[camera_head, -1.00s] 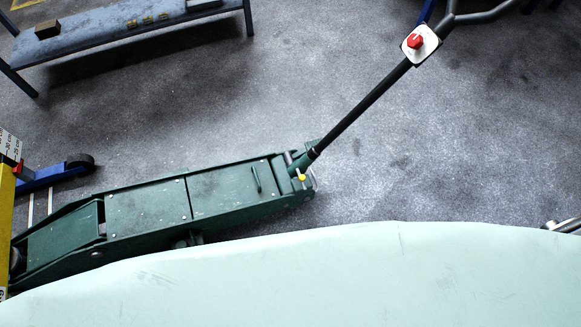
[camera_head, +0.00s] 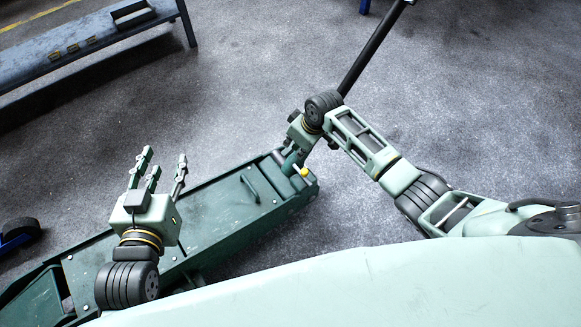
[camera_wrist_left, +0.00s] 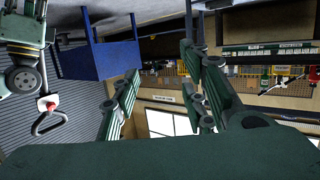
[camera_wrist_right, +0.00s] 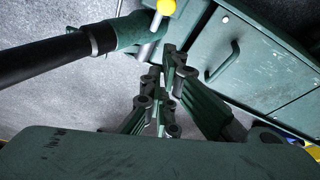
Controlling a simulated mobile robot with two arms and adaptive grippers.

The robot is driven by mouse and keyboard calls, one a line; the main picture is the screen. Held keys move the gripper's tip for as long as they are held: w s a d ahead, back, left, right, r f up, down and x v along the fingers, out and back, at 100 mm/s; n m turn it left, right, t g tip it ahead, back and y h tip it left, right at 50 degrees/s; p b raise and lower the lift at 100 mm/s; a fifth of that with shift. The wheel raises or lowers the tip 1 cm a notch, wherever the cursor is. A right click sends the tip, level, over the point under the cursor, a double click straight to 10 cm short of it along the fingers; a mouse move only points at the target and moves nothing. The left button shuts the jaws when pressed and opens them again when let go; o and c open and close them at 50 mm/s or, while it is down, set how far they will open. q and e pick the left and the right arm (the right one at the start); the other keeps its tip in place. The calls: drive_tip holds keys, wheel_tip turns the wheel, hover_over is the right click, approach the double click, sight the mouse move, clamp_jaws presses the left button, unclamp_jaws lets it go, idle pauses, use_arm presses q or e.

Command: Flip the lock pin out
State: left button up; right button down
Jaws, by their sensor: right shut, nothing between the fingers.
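The green trolley jack (camera_head: 225,205) lies on the floor, with its black handle (camera_head: 372,50) rising from a green socket at its right end. The lock pin's yellow knob (camera_head: 303,171) sticks out beside this socket. The knob also shows at the top of the right wrist view (camera_wrist_right: 166,6), on a short pale stem. My right gripper (camera_wrist_right: 160,62) is shut and empty close to the socket, its fingertips below the knob in that view. In the head view its fingers are mostly hidden by the hand. My left gripper (camera_head: 164,172) is open and empty above the jack's body.
A workbench (camera_head: 80,45) stands at the upper left. A black wheel (camera_head: 20,230) with a blue frame is at the left edge. The jack's top carries a raised bar handle (camera_head: 250,188). Floor (camera_head: 450,120) to the right of the jack is clear.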

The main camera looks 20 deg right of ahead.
use_arm(q)
drive_tip(key=r, duration=0.3)
drive_tip(key=shift+s+a+r+t, duration=0.1)
drive_tip(key=shift+s+a+t, duration=0.1)
drive_tip(key=shift+t, duration=0.2)
use_arm(e)
drive_tip(key=shift+w+a+r, duration=0.2)
drive_tip(key=shift+w+r, duration=0.45)
drive_tip(key=shift+r, duration=0.05)
use_arm(q)
drive_tip(key=shift+w, duration=0.1)
use_arm(e)
drive_tip(key=shift+f, duration=0.1)
